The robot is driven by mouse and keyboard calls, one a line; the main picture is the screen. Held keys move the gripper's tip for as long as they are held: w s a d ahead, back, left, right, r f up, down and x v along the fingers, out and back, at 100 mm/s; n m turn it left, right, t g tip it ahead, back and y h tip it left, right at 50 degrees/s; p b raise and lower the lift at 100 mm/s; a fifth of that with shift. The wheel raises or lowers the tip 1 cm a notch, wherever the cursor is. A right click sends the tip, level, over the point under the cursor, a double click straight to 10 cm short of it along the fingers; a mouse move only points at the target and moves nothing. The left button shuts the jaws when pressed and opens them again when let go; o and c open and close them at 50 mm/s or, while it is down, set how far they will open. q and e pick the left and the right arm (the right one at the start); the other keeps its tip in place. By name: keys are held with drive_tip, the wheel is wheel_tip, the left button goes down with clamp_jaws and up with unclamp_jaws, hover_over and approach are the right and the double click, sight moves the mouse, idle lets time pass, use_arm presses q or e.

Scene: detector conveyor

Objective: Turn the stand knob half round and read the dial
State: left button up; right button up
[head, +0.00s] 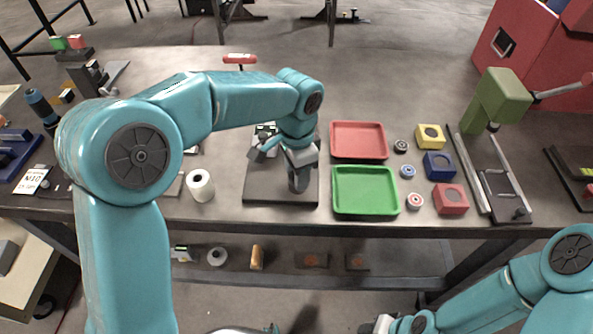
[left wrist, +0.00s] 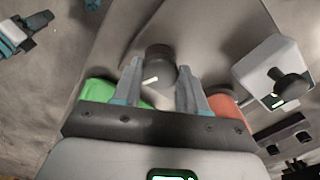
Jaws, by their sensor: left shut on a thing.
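A dark flat stand base (head: 262,190) lies on the table, left of the trays. My left gripper (head: 298,178) reaches down over its right part. In the left wrist view my left gripper (left wrist: 160,92) has its two grey fingers on either side of a dark round knob (left wrist: 160,58) with a white pointer line, and is shut on it. A small pale and green part (head: 266,129) shows behind the gripper and may be the dial; its reading cannot be made out. My right gripper (head: 380,325) is only partly seen at the bottom edge.
A red tray (head: 359,140) and a green tray (head: 365,190) stand close right of the stand. Yellow, blue and red blocks (head: 450,201) and a green press (head: 500,97) are farther right. A white roll (head: 200,185) stands to the left.

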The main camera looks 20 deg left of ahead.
use_arm(q)
drive_tip(key=n, duration=0.5)
drive_tip(key=shift+n+b, duration=0.3)
drive_tip(key=shift+b, duration=0.1)
drive_tip(key=n+b, duration=0.1)
drive_tip(key=n, duration=0.5)
drive_tip(key=shift+r, duration=0.1)
drive_tip(key=n, duration=0.5)
drive_tip(key=shift+w+d+n+b, duration=0.1)
drive_tip(key=shift+n+b, duration=0.2)
drive_tip(key=shift+n, duration=0.1)
drive_tip(key=n, duration=0.5)
drive_tip(key=shift+b, duration=0.3)
drive_tip(key=shift+n, duration=0.3)
drive_tip(key=o, duration=1.1)
drive_tip(key=shift+c, duration=0.2)
wheel_tip(320, 180, up, 16)
drive_tip(key=p, duration=0.2)
drive_tip(key=shift+r, duration=0.2)
